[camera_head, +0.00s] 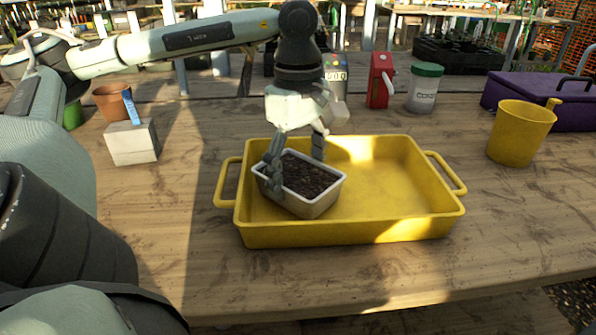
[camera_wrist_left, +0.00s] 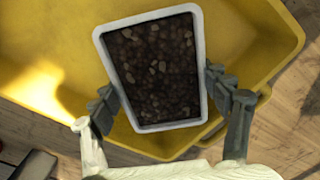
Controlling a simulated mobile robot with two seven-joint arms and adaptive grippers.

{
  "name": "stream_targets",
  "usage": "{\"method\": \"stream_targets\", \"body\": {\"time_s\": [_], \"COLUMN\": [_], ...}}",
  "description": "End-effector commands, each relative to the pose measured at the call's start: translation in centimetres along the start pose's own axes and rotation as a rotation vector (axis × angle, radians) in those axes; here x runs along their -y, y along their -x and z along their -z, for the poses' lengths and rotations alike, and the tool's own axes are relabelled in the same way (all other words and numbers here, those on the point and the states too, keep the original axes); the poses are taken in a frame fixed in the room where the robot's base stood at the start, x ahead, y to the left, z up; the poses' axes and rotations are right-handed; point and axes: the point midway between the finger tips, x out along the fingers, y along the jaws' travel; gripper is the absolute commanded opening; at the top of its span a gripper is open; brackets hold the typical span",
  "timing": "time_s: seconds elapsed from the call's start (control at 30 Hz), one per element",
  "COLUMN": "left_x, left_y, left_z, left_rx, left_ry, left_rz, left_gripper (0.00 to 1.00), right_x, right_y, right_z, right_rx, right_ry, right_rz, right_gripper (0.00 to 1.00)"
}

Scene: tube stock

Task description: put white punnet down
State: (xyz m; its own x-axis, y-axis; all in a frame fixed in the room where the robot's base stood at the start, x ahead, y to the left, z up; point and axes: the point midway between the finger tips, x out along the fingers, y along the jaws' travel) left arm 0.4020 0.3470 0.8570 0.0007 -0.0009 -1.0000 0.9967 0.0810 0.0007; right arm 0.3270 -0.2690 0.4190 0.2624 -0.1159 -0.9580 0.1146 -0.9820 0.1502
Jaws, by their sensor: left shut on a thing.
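The white punnet (camera_head: 309,208), filled with dark soil, is at the left part of the yellow tray (camera_head: 400,227). My left gripper (camera_head: 296,170) comes down from above and is shut on the punnet, one finger on each side. In the left wrist view, the punnet (camera_wrist_left: 201,70) shows between the two fingers of the left gripper (camera_wrist_left: 168,100), with the yellow tray (camera_wrist_left: 50,40) under it. Whether the punnet's base touches the tray floor cannot be told. My right gripper is not in view.
The tray's middle and right are empty. A yellow cup (camera_head: 516,135) and a purple box (camera_head: 570,100) stand to the right. A white block (camera_head: 133,143) and a terracotta pot (camera_head: 112,103) stand to the left. A red dispenser (camera_head: 379,80) and a green-lidded jar (camera_head: 424,90) stand behind.

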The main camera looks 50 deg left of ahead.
Motion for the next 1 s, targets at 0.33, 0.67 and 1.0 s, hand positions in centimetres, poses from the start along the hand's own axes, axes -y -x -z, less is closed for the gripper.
{"method": "stream_targets", "body": {"time_s": [0.33,0.67,1.0], "left_x": [0.0,0.0,-0.1], "left_y": [-0.3,-0.3,2.2], "left_z": [0.0,0.0,-0.1], "left_rx": [0.000,0.000,0.001], "left_ry": [0.000,0.000,-0.001], "left_rz": [0.001,0.001,-0.002], "left_gripper": [0.86,0.97,0.97], "right_x": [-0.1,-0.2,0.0], "right_y": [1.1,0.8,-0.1], "right_z": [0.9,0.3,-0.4], "right_rx": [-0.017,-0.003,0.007], "right_ry": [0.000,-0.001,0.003], "right_rz": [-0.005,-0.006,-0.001], "right_gripper": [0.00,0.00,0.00]}}
